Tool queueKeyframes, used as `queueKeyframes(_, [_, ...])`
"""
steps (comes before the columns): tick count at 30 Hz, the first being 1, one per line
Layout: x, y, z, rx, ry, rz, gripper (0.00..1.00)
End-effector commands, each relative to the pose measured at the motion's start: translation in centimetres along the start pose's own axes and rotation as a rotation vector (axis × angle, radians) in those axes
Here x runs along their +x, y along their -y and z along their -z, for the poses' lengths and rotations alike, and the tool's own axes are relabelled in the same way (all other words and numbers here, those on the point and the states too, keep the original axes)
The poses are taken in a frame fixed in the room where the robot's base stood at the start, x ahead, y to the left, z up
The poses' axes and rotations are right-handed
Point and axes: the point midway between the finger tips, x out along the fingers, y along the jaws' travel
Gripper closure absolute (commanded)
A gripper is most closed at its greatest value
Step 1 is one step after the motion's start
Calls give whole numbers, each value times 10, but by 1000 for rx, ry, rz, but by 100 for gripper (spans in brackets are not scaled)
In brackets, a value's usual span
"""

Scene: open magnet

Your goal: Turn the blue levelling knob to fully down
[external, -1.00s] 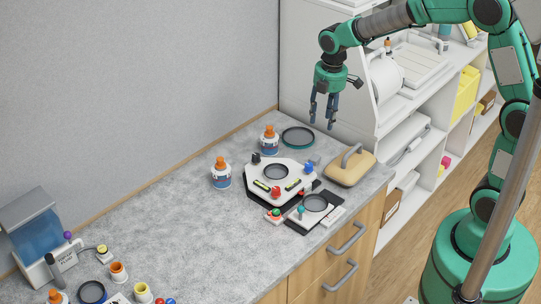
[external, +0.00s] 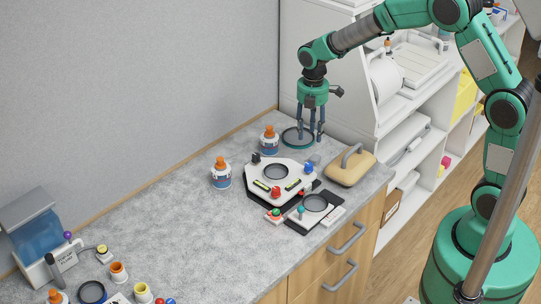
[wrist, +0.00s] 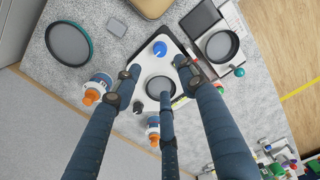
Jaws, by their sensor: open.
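The blue levelling knob (external: 308,168) stands at the right back corner of a white levelling plate (external: 262,186) on the counter. In the wrist view the blue knob (wrist: 159,48) lies just beyond my fingertips, with nothing gripping it. The plate also bears a black knob (external: 256,158), a red knob (external: 276,192) and a round dark disc (external: 275,172). My gripper (external: 310,140) has three fingers, spread open and empty, pointing down above the back part of the counter. In the wrist view my gripper (wrist: 160,80) spans the plate, and one finger partly covers the disc.
A tan block with a grey handle (external: 349,172) stands right of the plate. A teal-rimmed dish (external: 288,139) lies behind it. Two orange-capped bottles (external: 221,176) (external: 269,143) stand left and behind. The counter's middle is clear.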

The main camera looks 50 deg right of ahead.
Motion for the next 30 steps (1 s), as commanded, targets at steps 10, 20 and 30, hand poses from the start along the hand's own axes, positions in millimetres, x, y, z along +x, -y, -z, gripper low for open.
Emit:
queueKeyframes(10, [34,1,0,0,0,4,59])
queueKeyframes(20, [87,1,0,1,0,3,59])
queueKeyframes(30, [127,0,0,1,0,0,59])
